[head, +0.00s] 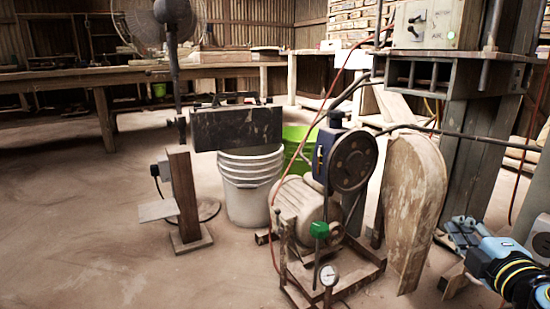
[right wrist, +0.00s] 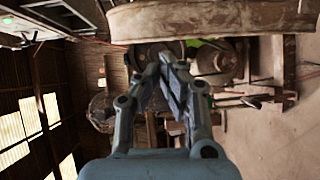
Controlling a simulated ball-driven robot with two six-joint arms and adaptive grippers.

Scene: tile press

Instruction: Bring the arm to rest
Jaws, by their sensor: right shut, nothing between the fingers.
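My right arm (head: 510,268), blue and black with yellow bands, enters the head view at the lower right. Its right gripper (head: 458,232) is beside the lower part of the press's dark column, right of the curved wooden guard (head: 412,205). I cannot tell from the head view whether it touches anything. In the right wrist view the grey fingers of the right gripper (right wrist: 170,62) are shut and empty. That view is turned on its side. My left gripper is in neither view.
A motor (head: 305,210) with a pulley wheel (head: 352,160) stands on a metal frame left of the guard. A white bucket (head: 250,200), a green bin (head: 297,150) and a post (head: 184,195) stand farther left. The floor (head: 80,210) at left is clear.

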